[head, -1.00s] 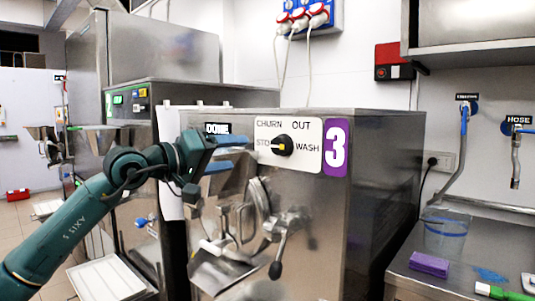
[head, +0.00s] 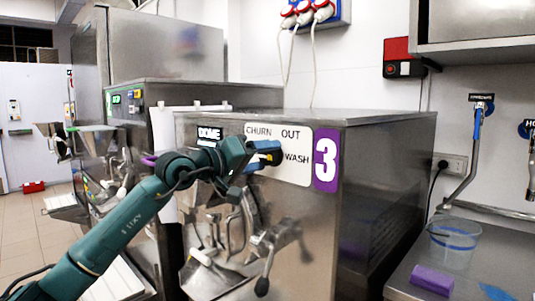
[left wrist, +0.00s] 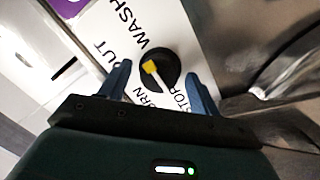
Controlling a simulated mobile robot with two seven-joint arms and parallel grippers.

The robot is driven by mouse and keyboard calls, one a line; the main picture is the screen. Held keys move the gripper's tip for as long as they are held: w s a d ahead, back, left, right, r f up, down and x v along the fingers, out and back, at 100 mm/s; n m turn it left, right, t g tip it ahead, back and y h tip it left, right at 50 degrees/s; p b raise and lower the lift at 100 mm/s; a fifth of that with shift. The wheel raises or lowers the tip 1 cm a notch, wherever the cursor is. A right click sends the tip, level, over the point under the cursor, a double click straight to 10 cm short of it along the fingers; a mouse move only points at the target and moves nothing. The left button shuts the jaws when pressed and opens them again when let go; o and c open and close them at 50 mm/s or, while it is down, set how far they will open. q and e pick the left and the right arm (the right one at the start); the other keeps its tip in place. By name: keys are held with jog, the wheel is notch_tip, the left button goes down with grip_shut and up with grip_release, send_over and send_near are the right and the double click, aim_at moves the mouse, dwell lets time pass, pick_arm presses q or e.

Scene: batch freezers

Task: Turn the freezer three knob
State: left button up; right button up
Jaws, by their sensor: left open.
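Freezer three (head: 385,180) is the steel machine with the purple "3" sign (head: 326,160). Its knob is on the white label plate (head: 297,168) marked STOP, CHURN, OUT and WASH. In the left wrist view the black round knob (left wrist: 158,70) shows a yellow-and-white pointer, with one end towards STOP. My left gripper (head: 268,152) is in front of the plate. In the left wrist view its blue fingers stand apart on either side of the knob; I cannot tell whether they touch it. In the head view the gripper hides most of the knob and STOP. My right gripper is out of view.
Levers and a spout (head: 240,235) stick out of the freezer's front below my left arm. Another freezer (head: 150,95) stands to the left. A steel counter (head: 400,278) at right holds a clear bucket (head: 453,245) and a purple sponge (head: 432,279).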

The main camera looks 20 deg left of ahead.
pick_arm(q)
jog(key=shift+s, duration=0.1)
jog(key=shift+c, duration=0.4)
jog(key=shift+c, duration=0.7)
jog(key=c, duration=0.7)
